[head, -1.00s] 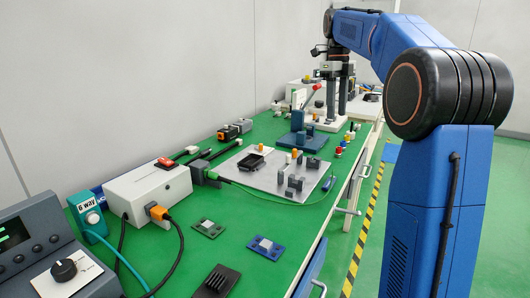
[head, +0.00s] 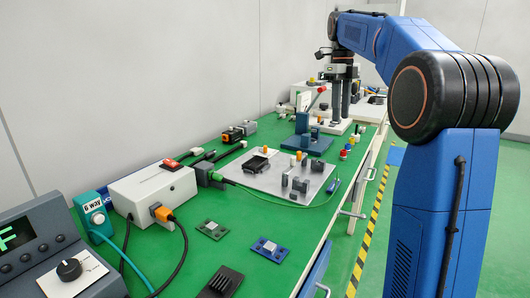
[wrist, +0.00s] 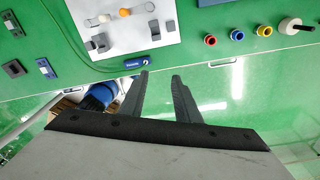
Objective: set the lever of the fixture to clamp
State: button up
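The fixture's lever (head: 315,97) is a thin tilted rod with a red knob, near the far end of the green bench in the head view. It appears to rise from a pale base plate (head: 340,128); its lower end and any markings are too small to read. My gripper (head: 340,118) points down just right of the lever, above or in front of the plate. In the wrist view my gripper (wrist: 160,76) has its two dark fingers apart with nothing between them. I cannot make out the lever in the wrist view.
A blue fixture block (head: 304,142) stands nearer. A grey plate (head: 277,180) with small parts lies in front of it. Red, blue and yellow round pieces (wrist: 237,36) line the bench edge. Right of the edge is open floor.

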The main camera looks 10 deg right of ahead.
jog(key=shift+w+a+f, duration=0.1)
jog(key=shift+a, duration=0.05)
jog(key=c, duration=0.5)
jog(key=w+a+f+n, duration=0.1)
jog(key=a+n, duration=0.1)
jog(key=w+a+f+n+h, duration=0.1)
jog(key=w+a+n, duration=0.1)
jog(key=n, duration=0.1)
jog(key=w+a+f+n+h, duration=0.1)
jog(key=a+n, duration=0.1)
jog(key=shift+w+a+f+n+t, duration=0.15)
jog(key=shift+w+a+n+t, duration=0.15)
jog(key=shift+a+n+t, duration=0.1)
grip_shut()
jog(key=w+a+f+n+t+h, duration=0.1)
jog(key=w+a+f+n, duration=0.1)
jog(key=a+n, duration=0.5)
jog(key=w+a+f+n+t+h, duration=0.1)
jog(key=w+a+f+n+t, duration=0.1)
jog(key=a+n, duration=0.6)
jog(key=w+a+f+n+t+h, duration=0.1)
jog(key=w+a+f+n+t, duration=0.1)
jog(key=a+n, duration=0.5)
jog(key=shift+w+a+n, duration=0.4)
jog(key=shift+w+a, duration=0.5)
jog(key=shift+a, duration=0.95)
